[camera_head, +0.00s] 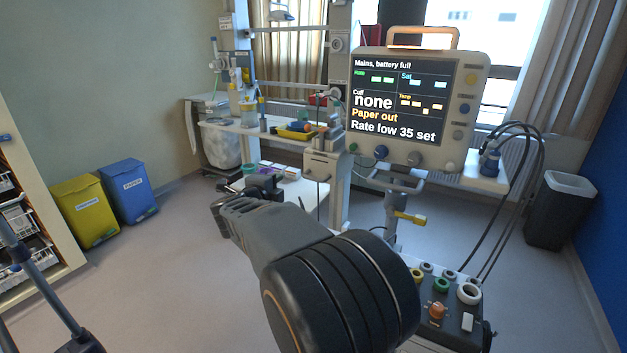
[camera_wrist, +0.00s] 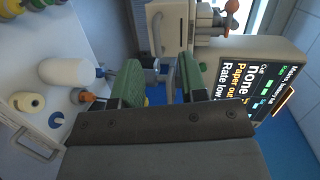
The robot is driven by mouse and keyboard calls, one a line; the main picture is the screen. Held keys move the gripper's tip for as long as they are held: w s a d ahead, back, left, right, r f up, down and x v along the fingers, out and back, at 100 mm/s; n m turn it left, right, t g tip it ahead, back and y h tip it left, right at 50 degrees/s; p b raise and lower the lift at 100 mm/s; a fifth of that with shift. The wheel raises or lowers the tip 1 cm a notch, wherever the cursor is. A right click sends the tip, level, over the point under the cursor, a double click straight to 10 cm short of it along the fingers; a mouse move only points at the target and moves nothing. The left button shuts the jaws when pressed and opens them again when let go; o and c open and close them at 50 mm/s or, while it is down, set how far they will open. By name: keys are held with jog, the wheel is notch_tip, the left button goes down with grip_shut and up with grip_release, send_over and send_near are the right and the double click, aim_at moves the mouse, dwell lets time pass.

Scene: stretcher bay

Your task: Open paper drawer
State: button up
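The monitor (camera_head: 405,105) stands on a pole and reads "Paper out"; it also shows sideways in the wrist view (camera_wrist: 262,85). A small beige unit (camera_head: 323,168) hangs just left of it, with a drawer-like front. In the wrist view this unit (camera_wrist: 178,38) is at the top centre, beyond my fingertips, with a dark slot and a small handle. I cannot tell whether its drawer is fully shut. My gripper (camera_wrist: 158,80) is open, its two green-padded fingers apart with nothing between them. In the head view my gripper (camera_head: 258,188) is partly hidden by my arm, left of and below the unit.
A table (camera_head: 240,128) with a yellow tray (camera_head: 297,132) and bottles stands behind. A module with coloured sockets (camera_head: 440,305) sits low right, with cables above. Yellow (camera_head: 86,208) and blue (camera_head: 128,190) bins stand left, a dark bin (camera_head: 560,215) right.

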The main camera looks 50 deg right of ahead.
aim_at(312, 179)
jog(key=d+f+m+g, duration=0.1)
jog(key=d, duration=0.4)
jog(key=d+f+m+g+p, duration=0.1)
jog(key=d, duration=0.4)
jog(key=w+d+f, duration=0.1)
jog(key=d+f, duration=0.1)
jog(key=d, duration=0.3)
jog(key=shift+m+g+h, duration=0.4)
jog(key=shift+c, duration=0.3)
grip_shut()
